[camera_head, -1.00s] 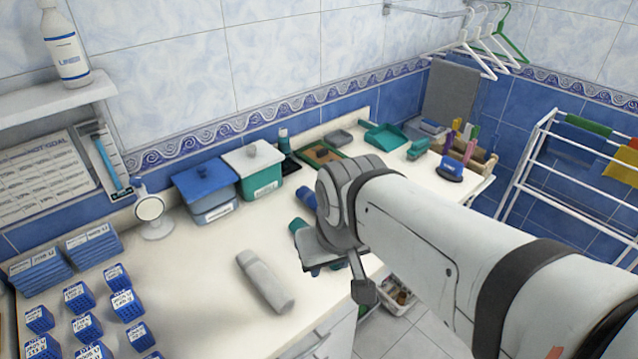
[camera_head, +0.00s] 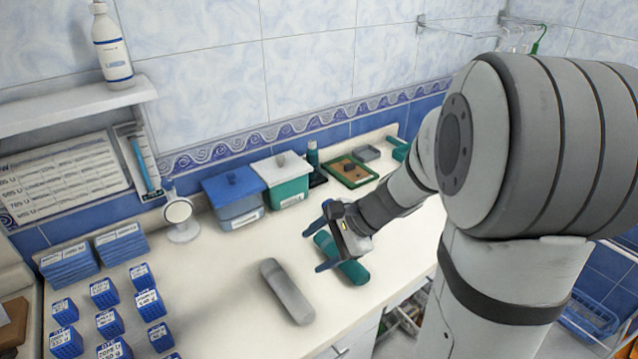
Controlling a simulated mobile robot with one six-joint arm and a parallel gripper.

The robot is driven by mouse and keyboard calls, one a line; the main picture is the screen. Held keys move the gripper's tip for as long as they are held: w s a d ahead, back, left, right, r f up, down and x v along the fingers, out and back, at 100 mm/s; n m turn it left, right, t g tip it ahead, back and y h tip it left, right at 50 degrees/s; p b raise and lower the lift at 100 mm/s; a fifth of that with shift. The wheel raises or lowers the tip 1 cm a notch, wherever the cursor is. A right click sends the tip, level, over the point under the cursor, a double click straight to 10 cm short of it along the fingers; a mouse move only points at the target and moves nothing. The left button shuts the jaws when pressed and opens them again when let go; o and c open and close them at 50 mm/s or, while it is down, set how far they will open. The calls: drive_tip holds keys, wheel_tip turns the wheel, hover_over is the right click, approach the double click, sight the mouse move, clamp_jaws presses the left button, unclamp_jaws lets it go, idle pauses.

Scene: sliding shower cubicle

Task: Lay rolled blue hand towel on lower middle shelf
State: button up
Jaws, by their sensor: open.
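My gripper (camera_head: 316,250) is open over the counter, its fingers pointing left and down. A teal roll (camera_head: 353,270) lies on the counter under it, partly covered by the gripper; I cannot tell whether they touch. A small dark blue shape (camera_head: 328,207) shows behind the gripper. It may be the end of the rolled blue hand towel, but I cannot tell it apart from the gripper. A grey roll (camera_head: 287,292) lies on the counter to the left of the gripper. I cannot make out the lower middle shelf.
A blue-lidded bin (camera_head: 232,197) and a white-lidded teal bin (camera_head: 284,180) stand behind. A round mirror (camera_head: 178,213) and several small blue boxes (camera_head: 108,322) are at left. A wall shelf (camera_head: 75,106) holds a white bottle (camera_head: 112,48). The counter's front middle (camera_head: 225,310) is bare.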

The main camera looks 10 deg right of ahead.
drive_tip(key=w+d+f+m+t, duration=0.1)
drive_tip(key=w+d+f+m, duration=0.1)
drive_tip(key=w+m, duration=0.1)
drive_tip(key=w+d+f+m+t, duration=0.2)
drive_tip(key=w+d+m, duration=0.1)
drive_tip(key=w+d+f+m+t+y, duration=0.1)
drive_tip(key=w+d+f+m, duration=0.1)
drive_tip(key=w+d+m, duration=0.1)
drive_tip(key=shift+d+f+m+t, duration=0.25)
drive_tip(key=shift+f+m+t, duration=0.05)
drive_tip(key=shift+m+t, duration=0.1)
drive_tip(key=w+d+f+m+t+h, duration=0.1)
drive_tip(key=d+f+m, duration=0.1)
drive_tip(key=d+m, duration=0.1)
drive_tip(key=w+d+f+m+t, duration=0.1)
drive_tip(key=d+f+m, duration=0.2)
drive_tip(key=d, duration=0.1)
drive_tip(key=w+d+f+m+t+h, duration=0.1)
drive_tip(key=w+d+f+m+t, duration=0.1)
drive_tip(key=d, duration=0.1)
drive_tip(key=shift+d+f+m+h, duration=0.15)
drive_tip(key=shift+d+m+h, duration=0.15)
drive_tip(key=shift+d+m, duration=0.1)
drive_tip(key=shift+w+f, duration=0.2)
drive_tip(key=shift+w, duration=0.05)
drive_tip(key=p+x, duration=0.2)
drive_tip(key=x, duration=0.5)
drive_tip(key=shift+w+a, duration=0.15)
drive_tip(key=shift+c, duration=0.4)
drive_tip(key=c, duration=0.8)
